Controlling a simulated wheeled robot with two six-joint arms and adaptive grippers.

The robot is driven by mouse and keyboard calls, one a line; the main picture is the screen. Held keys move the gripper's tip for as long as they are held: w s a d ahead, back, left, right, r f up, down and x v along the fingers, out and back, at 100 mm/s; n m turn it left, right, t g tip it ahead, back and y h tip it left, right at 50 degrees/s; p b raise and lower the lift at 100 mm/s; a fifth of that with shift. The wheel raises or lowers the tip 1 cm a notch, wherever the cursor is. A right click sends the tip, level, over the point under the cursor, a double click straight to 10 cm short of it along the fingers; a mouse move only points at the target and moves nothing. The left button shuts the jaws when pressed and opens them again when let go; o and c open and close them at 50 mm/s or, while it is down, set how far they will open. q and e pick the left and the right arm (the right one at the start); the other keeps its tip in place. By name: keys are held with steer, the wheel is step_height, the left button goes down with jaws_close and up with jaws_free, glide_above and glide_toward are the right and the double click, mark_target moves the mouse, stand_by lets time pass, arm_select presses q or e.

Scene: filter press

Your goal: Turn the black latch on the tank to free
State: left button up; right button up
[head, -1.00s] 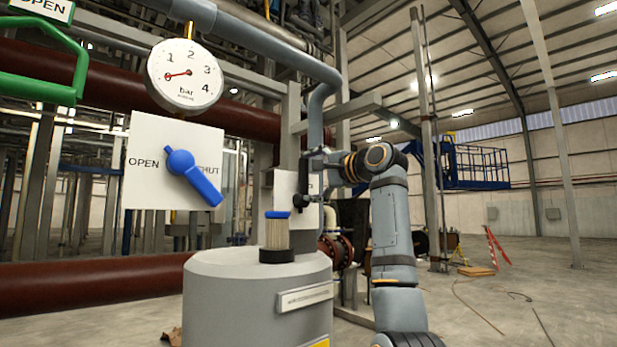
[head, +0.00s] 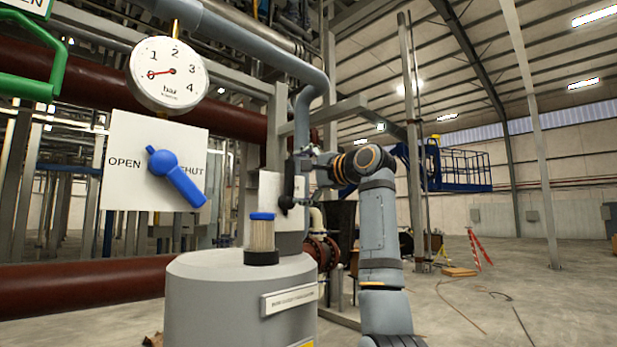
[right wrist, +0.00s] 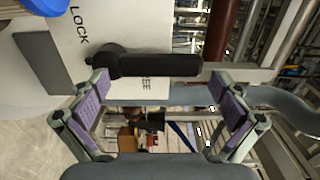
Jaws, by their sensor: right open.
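The grey tank (head: 235,305) stands low in the middle of the head view. The black latch (head: 288,188) sits on a pale plate just behind it, its handle upright. In the right wrist view the black latch (right wrist: 155,66) lies across the top, in front of a white plate (right wrist: 75,85) marked LOCK, with "EE" showing beside the handle. My right gripper (right wrist: 160,88) is open and empty, its two fingers spread on either side below the handle. In the head view my right gripper (head: 308,163) is small, beside the latch's upper part. My left gripper is out of view.
A filter with a blue cap (head: 262,235) stands on the tank top. A blue valve handle (head: 176,178) on an OPEN/SHUT plate (head: 128,170) and a pressure gauge (head: 167,75) reading about 0 are at left. A grey pipe (head: 305,85) runs down behind the latch. Open floor lies at right.

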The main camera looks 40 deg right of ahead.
steer(key=s+d, duration=0.1)
steer(key=s, duration=1)
steer(key=shift+s, duration=0.1)
steer(key=shift+f, duration=0.1)
